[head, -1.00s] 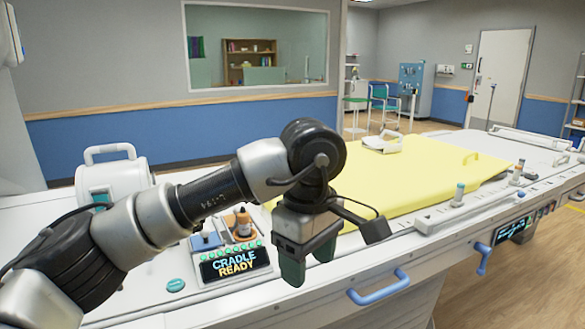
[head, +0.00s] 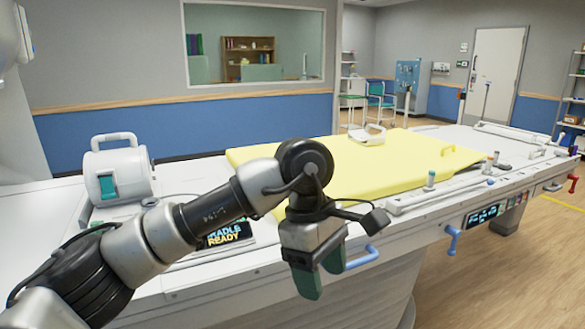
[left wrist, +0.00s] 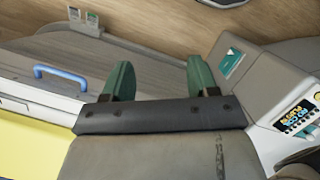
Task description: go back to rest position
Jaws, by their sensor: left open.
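My left gripper (head: 322,272) comes in from the left in the head view. It hangs pointing down in front of the table's near edge. Its two green fingers stand apart with nothing between them; they also show spread in the left wrist view (left wrist: 160,82). My left arm crosses over the near left part of the white table. My right gripper is out of view.
The long white table (head: 275,283) carries a yellow pad (head: 370,165), a white handled device (head: 118,172) and a display reading "READY" (head: 226,235), partly hidden by my arm. Blue handles (head: 362,257) jut from its near side. Open wooden floor (head: 500,280) lies at right.

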